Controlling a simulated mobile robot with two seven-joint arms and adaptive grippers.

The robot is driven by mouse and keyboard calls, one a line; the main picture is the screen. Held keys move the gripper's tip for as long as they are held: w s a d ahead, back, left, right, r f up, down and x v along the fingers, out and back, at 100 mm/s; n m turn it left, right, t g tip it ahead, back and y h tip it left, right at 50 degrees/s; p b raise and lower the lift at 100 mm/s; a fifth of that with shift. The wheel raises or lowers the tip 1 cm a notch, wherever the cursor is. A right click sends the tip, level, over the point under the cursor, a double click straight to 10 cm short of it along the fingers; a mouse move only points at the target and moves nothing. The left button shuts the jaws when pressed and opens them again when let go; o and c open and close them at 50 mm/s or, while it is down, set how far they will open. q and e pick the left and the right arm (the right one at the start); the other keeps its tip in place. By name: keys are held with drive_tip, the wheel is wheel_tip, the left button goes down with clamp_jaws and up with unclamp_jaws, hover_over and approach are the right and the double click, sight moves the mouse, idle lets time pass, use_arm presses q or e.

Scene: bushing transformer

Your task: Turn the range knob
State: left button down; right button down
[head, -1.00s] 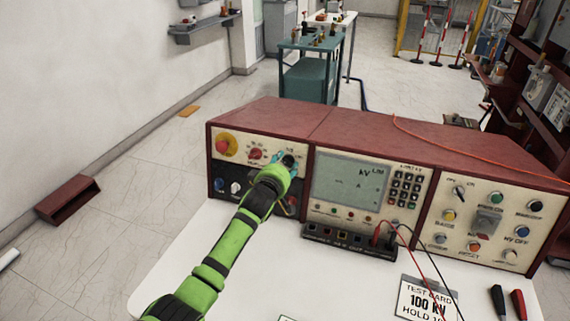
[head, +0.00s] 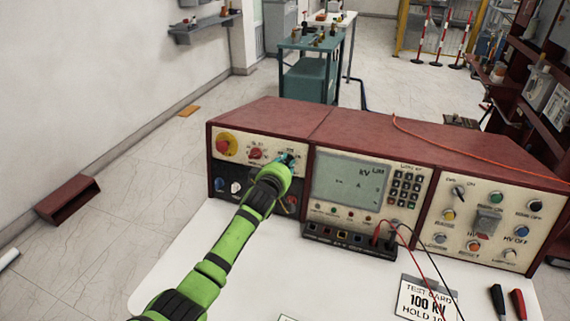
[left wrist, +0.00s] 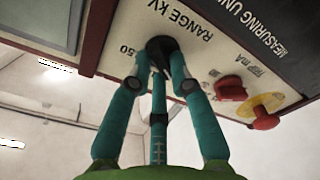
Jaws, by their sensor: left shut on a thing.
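The black range knob (left wrist: 160,46) is on the panel under the label "RANGE KV" in the left wrist view, which sees the panel upside down. My left gripper (left wrist: 163,62) has its teal fingers closed around the knob and partly covers it. In the head view my left gripper (head: 286,160) is at the upper right of the left panel (head: 229,170), and it hides most of the knob. The number 50 shows beside the knob. My right gripper is not in view.
A red trip knob (head: 255,154) and a red emergency button on a yellow base (head: 223,145) sit left of the range knob. The display panel (head: 349,182) is close on the right. Red and black leads (head: 398,226) run from the front sockets. A test card (head: 426,301) lies on the white table (head: 230,290).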

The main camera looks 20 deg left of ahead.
use_arm(q)
drive_tip(key=m, duration=0.6)
drive_tip(key=shift+d+p, duration=0.1)
drive_tip(key=shift+p, duration=0.2)
drive_tip(key=m, duration=0.5)
drive_tip(key=shift+f+m+h+p, duration=0.1)
drive_tip(key=shift+m+h+p, duration=0.25)
drive_tip(key=shift+m+h, duration=0.05)
drive_tip(key=c, duration=1.1)
unclamp_jaws()
drive_tip(key=shift+s, duration=0.1)
